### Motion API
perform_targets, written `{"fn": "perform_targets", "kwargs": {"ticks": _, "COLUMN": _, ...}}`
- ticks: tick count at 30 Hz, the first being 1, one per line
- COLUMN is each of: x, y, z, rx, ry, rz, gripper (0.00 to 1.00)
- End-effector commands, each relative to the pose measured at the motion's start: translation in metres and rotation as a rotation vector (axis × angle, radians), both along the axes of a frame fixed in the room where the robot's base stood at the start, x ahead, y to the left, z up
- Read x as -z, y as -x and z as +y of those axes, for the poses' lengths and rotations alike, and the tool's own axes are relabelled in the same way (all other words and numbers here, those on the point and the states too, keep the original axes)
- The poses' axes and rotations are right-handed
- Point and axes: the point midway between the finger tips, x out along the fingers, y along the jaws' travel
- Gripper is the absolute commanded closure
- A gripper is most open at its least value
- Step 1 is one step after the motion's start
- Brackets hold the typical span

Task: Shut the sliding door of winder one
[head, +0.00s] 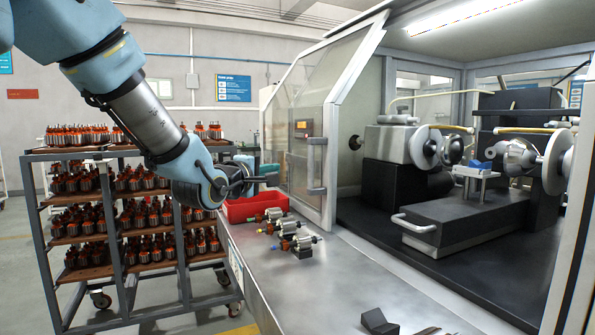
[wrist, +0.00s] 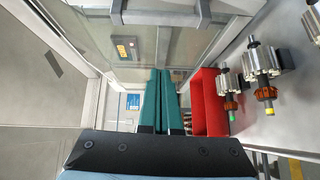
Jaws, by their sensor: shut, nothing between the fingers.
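The winder's sliding door (head: 328,75) is a clear panel in a pale grey frame. It stands at the left of the winder, and the work space to its right is wide open. A grey upright handle (head: 317,165) is on the door's frame. In the wrist view a grey handle-like bar (wrist: 160,14) crosses the top. My gripper (head: 275,170) has teal fingers, shut and empty, left of the handle and apart from it, above the red bin. In the wrist view my gripper (wrist: 161,72) points toward the door's clear panel.
A red bin (head: 240,210) and several armatures (head: 290,238) lie on the steel bench (head: 350,285) below my gripper. A rack of armatures (head: 115,150) stands at the left. Inside the winder are spindles (head: 425,147) and a black block with a handle (head: 450,222).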

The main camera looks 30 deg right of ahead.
Motion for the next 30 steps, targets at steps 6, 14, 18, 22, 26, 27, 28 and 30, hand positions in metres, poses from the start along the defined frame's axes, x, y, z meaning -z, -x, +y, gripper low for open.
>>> {"fn": "perform_targets", "kwargs": {"ticks": 6, "x": -0.009, "y": 0.002, "z": -0.016, "rx": 0.025, "ry": 0.06, "rz": 0.017, "gripper": 1.0}}
{"fn": "perform_targets", "kwargs": {"ticks": 14, "x": -0.009, "y": -0.021, "z": -0.053, "rx": 0.023, "ry": 0.058, "rz": 0.02, "gripper": 1.0}}
{"fn": "perform_targets", "kwargs": {"ticks": 18, "x": -0.009, "y": -0.034, "z": -0.075, "rx": 0.023, "ry": 0.055, "rz": 0.018, "gripper": 1.0}}
{"fn": "perform_targets", "kwargs": {"ticks": 22, "x": -0.01, "y": -0.046, "z": -0.092, "rx": 0.022, "ry": 0.055, "rz": 0.017, "gripper": 1.0}}
{"fn": "perform_targets", "kwargs": {"ticks": 26, "x": -0.011, "y": -0.03, "z": -0.092, "rx": 0.023, "ry": 0.052, "rz": 0.015, "gripper": 1.0}}
{"fn": "perform_targets", "kwargs": {"ticks": 27, "x": -0.01, "y": -0.026, "z": -0.091, "rx": 0.023, "ry": 0.051, "rz": 0.014, "gripper": 1.0}}
{"fn": "perform_targets", "kwargs": {"ticks": 28, "x": -0.01, "y": -0.023, "z": -0.09, "rx": 0.022, "ry": 0.051, "rz": 0.014, "gripper": 1.0}}
{"fn": "perform_targets", "kwargs": {"ticks": 30, "x": -0.009, "y": -0.016, "z": -0.089, "rx": 0.021, "ry": 0.052, "rz": 0.016, "gripper": 1.0}}
